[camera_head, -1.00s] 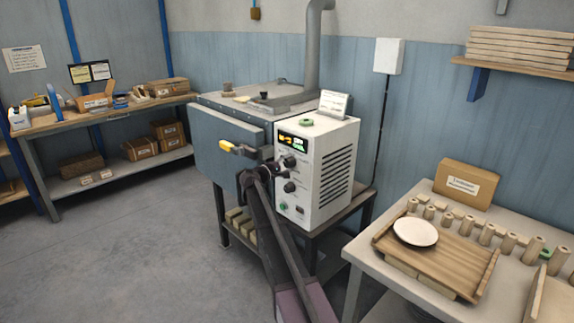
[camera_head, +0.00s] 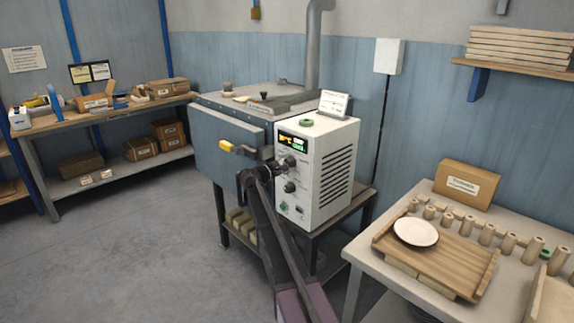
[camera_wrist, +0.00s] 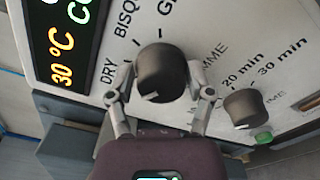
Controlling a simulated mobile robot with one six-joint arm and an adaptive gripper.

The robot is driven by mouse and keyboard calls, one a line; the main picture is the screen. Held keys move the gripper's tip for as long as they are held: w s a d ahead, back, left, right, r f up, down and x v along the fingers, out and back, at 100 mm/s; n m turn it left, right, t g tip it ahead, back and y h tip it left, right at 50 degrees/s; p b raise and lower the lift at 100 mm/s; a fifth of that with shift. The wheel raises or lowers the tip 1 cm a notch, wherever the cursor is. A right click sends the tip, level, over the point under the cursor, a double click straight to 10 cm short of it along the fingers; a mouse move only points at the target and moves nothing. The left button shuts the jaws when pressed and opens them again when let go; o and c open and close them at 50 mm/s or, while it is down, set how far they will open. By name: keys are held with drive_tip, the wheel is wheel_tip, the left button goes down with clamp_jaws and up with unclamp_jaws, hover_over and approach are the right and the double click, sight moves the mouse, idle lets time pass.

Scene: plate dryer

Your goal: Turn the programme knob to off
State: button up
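The programme knob (camera_wrist: 162,72) is a round dark knob on the white control panel, with DRY and BISQ printed left of and above it in the wrist view. A pale mark shows on its lower edge. My gripper (camera_wrist: 160,68) has one finger on each side of the knob, its tips close against it. I cannot tell whether the tips touch it. In the head view my gripper (camera_head: 275,168) is at the upper knob (camera_head: 289,162) of the white control box (camera_head: 325,170). An OFF label is not readable.
A second dark knob (camera_wrist: 243,108) with minute labels sits right of the first, a green button (camera_wrist: 264,137) beyond it. The lit display (camera_wrist: 65,40) reads 30 °C.

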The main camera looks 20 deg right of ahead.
drive_tip(key=o, duration=0.3)
drive_tip(key=shift+d, duration=0.1)
drive_tip(key=shift+a, duration=0.2)
drive_tip(key=v, duration=1.2)
drive_tip(key=shift+s+d, duration=0.15)
idle(0.3)
